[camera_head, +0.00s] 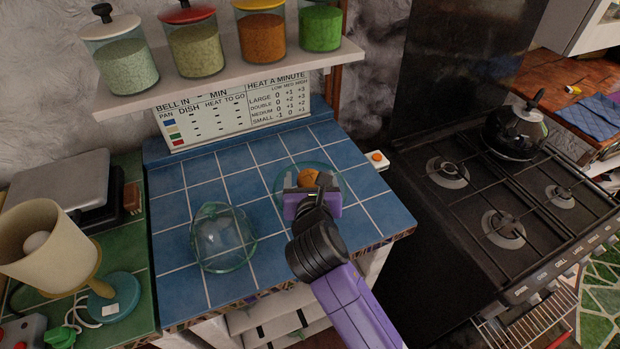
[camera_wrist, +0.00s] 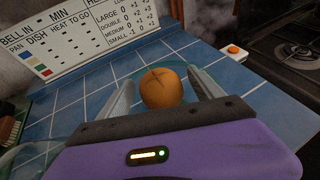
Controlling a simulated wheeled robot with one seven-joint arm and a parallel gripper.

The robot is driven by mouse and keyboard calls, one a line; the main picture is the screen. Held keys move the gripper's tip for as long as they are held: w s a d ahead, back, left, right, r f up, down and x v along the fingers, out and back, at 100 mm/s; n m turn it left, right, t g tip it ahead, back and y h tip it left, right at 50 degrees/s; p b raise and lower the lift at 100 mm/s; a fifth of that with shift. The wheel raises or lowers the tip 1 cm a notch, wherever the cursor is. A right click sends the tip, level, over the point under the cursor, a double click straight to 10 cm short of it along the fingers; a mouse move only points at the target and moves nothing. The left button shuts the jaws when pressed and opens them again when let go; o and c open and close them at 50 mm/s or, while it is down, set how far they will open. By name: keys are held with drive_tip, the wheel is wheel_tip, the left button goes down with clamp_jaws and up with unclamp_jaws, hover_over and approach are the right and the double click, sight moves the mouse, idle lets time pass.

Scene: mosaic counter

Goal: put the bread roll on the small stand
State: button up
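The bread roll (camera_head: 309,177) is round and orange-brown. In the wrist view the bread roll (camera_wrist: 161,88) shows a scored top and sits between my two fingers, with a narrow gap on each side. My gripper (camera_wrist: 161,76) is open around the roll; in the head view my gripper (camera_head: 311,187) hides its near side. A round clear glass piece (camera_head: 338,178), perhaps the small stand, surrounds the roll. Whether the roll rests on it or is above it, I cannot tell. A clear glass dome (camera_head: 222,238) stands to the left on the blue tiles.
The blue tiled counter (camera_head: 180,275) has free room at left and front right. A shelf (camera_head: 235,75) with several lidded jars overhangs the back. A white block with an orange button (camera_head: 376,159) is at the counter's right edge. The stove (camera_head: 475,205) stands right.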

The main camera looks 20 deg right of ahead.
drive_tip(key=shift+r, duration=0.1)
drive_tip(key=v, duration=1.2)
drive_tip(key=shift+b, duration=0.35)
drive_tip(key=s+f+m+y, duration=0.2)
drive_tip(key=s+f+m, duration=0.3)
drive_tip(key=s+m, duration=0.25)
drive_tip(key=s+f+m+y, duration=0.3)
drive_tip(key=s+f+m, duration=0.1)
drive_tip(key=s+m, duration=0.4)
drive_tip(key=s+d+r+m+t, duration=0.1)
drive_tip(key=s+d+r+m, duration=0.1)
drive_tip(key=s+m, duration=0.6)
drive_tip(key=s+d+r+m+t, duration=0.1)
drive_tip(key=s+r+m, duration=0.3)
drive_tip(key=s+m, duration=0.4)
drive_tip(key=shift+d+r, duration=0.2)
drive_tip(key=shift+d, duration=0.15)
